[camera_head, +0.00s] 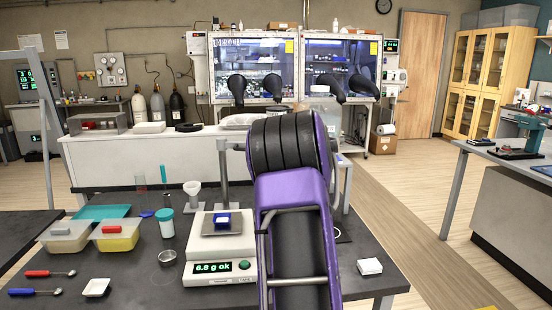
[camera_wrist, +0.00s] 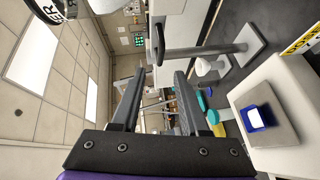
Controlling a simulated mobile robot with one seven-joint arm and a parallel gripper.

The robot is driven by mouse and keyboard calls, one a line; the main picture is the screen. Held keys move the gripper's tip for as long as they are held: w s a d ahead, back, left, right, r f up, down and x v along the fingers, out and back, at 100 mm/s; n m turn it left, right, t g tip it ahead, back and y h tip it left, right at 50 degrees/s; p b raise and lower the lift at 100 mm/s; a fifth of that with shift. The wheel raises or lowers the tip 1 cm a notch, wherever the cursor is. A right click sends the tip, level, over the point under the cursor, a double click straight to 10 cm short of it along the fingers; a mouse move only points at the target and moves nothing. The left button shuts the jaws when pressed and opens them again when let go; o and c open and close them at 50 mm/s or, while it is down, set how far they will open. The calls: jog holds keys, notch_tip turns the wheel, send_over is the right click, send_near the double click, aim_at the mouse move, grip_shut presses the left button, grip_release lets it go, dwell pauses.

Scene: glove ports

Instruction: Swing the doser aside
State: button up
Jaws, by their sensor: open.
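In the head view a grey stand post (camera_head: 222,162) rises behind the scale (camera_head: 221,258), and its short top bar runs right until my arm hides it. I take this stand for the doser's support; the doser body is not clearly visible. In the wrist view the post (camera_wrist: 200,49) stands on a pale base (camera_wrist: 252,43), with the dark crossbar (camera_wrist: 158,44) at its top. My gripper (camera_wrist: 159,75) is open and empty, with the crossbar apart from it and past the fingertips. The head view hides my gripper behind my arm. A blue dish (camera_head: 221,221) sits on the scale's pan.
A white funnel (camera_head: 192,193), a teal-lidded jar (camera_head: 165,222) and tubs (camera_head: 115,236) stand left of the scale.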

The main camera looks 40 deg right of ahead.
jog(key=s+r, duration=0.1)
jog(key=s, duration=0.6)
jog(key=shift+f, duration=0.1)
